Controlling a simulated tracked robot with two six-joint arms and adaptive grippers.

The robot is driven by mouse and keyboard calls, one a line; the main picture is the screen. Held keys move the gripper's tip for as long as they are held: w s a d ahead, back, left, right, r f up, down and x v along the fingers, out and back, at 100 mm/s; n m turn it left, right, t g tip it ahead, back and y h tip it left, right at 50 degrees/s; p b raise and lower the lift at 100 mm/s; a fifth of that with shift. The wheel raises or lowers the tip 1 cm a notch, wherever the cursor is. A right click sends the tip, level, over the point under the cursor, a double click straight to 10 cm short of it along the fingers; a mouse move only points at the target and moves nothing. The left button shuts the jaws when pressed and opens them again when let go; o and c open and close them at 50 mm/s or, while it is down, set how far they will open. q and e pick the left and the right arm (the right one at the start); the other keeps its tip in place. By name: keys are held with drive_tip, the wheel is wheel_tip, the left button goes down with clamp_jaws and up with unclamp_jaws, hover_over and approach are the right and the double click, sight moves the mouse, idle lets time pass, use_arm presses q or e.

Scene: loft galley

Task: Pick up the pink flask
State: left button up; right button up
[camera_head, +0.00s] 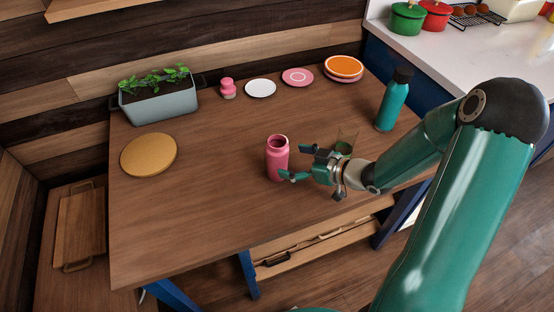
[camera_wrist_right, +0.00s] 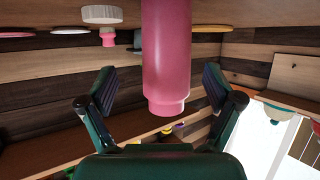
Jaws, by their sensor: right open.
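The pink flask (camera_head: 277,160) stands upright on the wooden table, its dark mouth open at the top. My right gripper (camera_head: 293,163) is just to its right in the head view, open, with its fingers pointing at the flask. In the right wrist view the flask (camera_wrist_right: 167,50) shows between the two spread fingers (camera_wrist_right: 160,88), with a gap on each side. I see no finger touching it, and I cannot tell how deep between the fingers it is. My left gripper is not in view.
A teal bottle (camera_head: 391,104) stands at the table's right. Plates (camera_head: 261,88), a small pink item (camera_head: 228,89), a planter (camera_head: 160,104) and a cork disc (camera_head: 149,154) lie farther back and left. The table's front left is clear.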

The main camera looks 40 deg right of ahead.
sight(277, 159)
drive_tip(key=shift+a+x, duration=0.15)
drive_tip(key=shift+x, duration=1.2)
drive_tip(key=shift+a+x, duration=0.2)
drive_tip(key=shift+x, duration=1.15)
drive_tip(key=shift+s, duration=0.15)
drive_tip(key=c, duration=1.3)
drive_tip(key=shift+c, duration=0.7)
drive_tip(key=shift+r, duration=0.1)
